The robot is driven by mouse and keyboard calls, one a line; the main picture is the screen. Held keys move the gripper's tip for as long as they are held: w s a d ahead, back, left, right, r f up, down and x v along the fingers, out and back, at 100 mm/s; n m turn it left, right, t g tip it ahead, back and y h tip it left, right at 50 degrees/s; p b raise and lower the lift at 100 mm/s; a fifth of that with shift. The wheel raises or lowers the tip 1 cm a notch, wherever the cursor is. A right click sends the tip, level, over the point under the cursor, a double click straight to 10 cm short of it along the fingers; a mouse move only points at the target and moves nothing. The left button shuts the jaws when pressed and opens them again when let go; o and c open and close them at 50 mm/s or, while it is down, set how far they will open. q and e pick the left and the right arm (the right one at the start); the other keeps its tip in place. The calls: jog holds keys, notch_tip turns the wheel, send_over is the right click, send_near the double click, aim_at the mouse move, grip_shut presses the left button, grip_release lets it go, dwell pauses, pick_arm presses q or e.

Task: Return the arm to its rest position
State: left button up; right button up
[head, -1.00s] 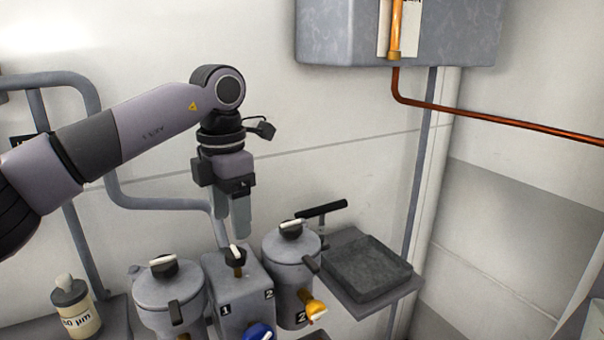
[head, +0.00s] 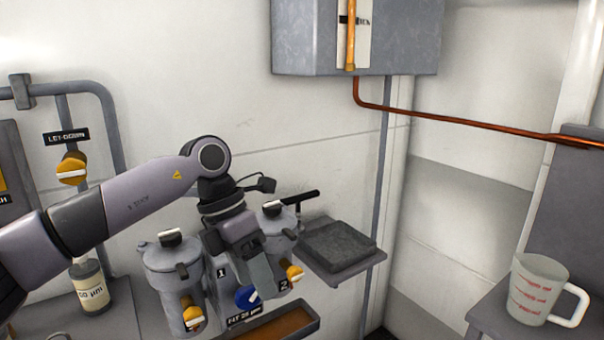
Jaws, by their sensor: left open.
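My left arm reaches in from the left in the head view. My left gripper (head: 262,276) points down and is open, with nothing seen between its fingers. It is in front of the grey block marked 1 and 2 (head: 219,271), between two grey canisters, and covers part of the block. I cannot tell whether it touches anything. My right gripper is not in view.
A left canister (head: 170,262) and a right canister (head: 275,222) flank the block. A dark tray (head: 338,248) sits on a shelf at right. An orange-brown trough (head: 275,332) is below. A measuring jug (head: 535,290) stands far right.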

pick_arm(q)
jog(key=s+d+f+n+h, duration=0.1)
jog(key=s+d+n+h, duration=0.35)
jog(key=d+h, duration=0.3)
jog(key=s+d+f+n+h, duration=0.25)
jog(key=s+d+h, duration=0.25)
jog(key=d+h, duration=0.3)
jog(key=w+a+f+n+t+y, duration=0.2)
jog(key=a+f+n+t+y, duration=0.2)
jog(key=a+f+n+t, duration=0.65)
jog(key=w+a+f+n+t+y, duration=0.15)
jog(key=a+n+t+y, duration=0.45)
jog(key=n, duration=1)
jog(key=s+a+f+n+g+y, duration=0.2)
jog(key=s+a+f+n, duration=0.3)
jog(key=s+f, duration=0.3)
jog(key=s+a+f+n+g+y, duration=0.2)
jog(key=s+a+f+n+y, duration=0.3)
jog(key=s+f, duration=0.3)
notch_tip(320, 180, down, 2)
jog(key=shift+a+f, duration=0.15)
jog(key=shift+a, duration=0.65)
jog(key=shift+o, duration=0.3)
